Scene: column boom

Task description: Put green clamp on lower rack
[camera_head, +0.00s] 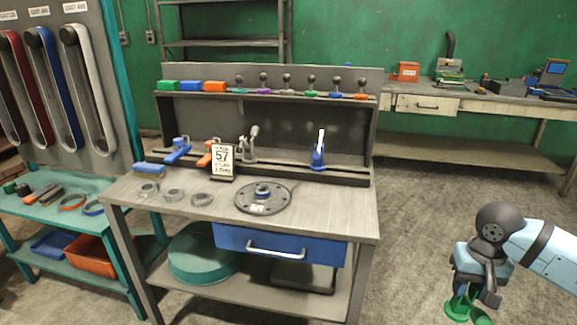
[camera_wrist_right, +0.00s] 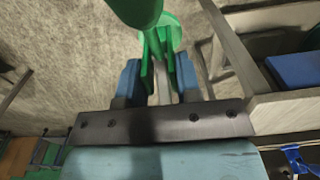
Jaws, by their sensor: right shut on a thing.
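The green clamp (camera_head: 458,308) is at the lower right of the head view, below my right gripper (camera_head: 474,288), partly cut off by the frame's bottom edge. In the right wrist view the green clamp (camera_wrist_right: 149,12) sits between the two blue fingers of my right gripper (camera_wrist_right: 158,82), which is shut on it. It hangs over the floor, to the right of the workbench and apart from it. The lower rack (camera_head: 290,172) seems to be the low ledge at the back of the benchtop, with blue clamps (camera_head: 318,152), an orange clamp (camera_head: 205,158) and a grey clamp (camera_head: 250,147). My left gripper is out of view.
The workbench (camera_head: 335,205) carries a round dark plate (camera_head: 280,199), several rings and a sign reading 57 (camera_head: 222,158). An upper shelf (camera_head: 300,97) holds coloured blocks and knobbed pieces. A blue drawer (camera_head: 320,246) is under the top. Floor right of the bench is clear.

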